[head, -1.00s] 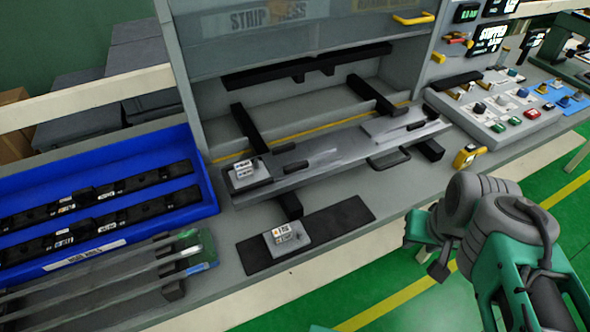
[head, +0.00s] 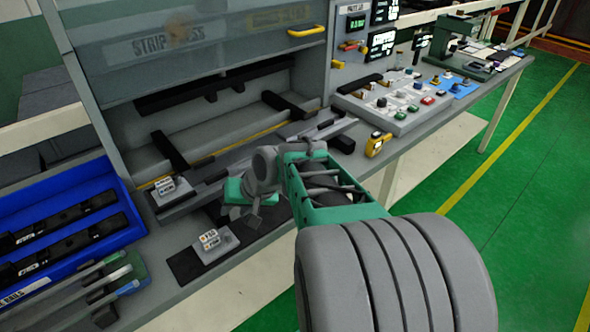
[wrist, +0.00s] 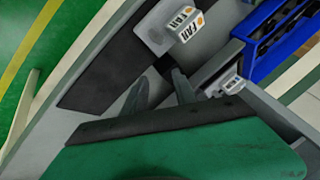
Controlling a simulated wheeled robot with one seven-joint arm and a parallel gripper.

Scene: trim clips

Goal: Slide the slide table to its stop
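The slide table (head: 335,129) is a long grey plate across dark rails in front of the strip press. Its left end carries a small labelled block (head: 172,188), which also shows in the wrist view (wrist: 232,84). My arm covers the table's middle and right front, and its front handle is hidden in the head view. My gripper is near the table's front edge, above the bench; its green body (head: 237,190) shows in the head view. In the wrist view the two grey fingers of my gripper (wrist: 160,88) stand apart with nothing seen between them.
A labelled grey block (head: 215,242) sits on a black mat (head: 185,265) on the bench front. A blue bin (head: 118,240) with dark rails stands left. A control panel (head: 400,100) and a yellow device (head: 377,144) are to the right. Green floor lies in front.

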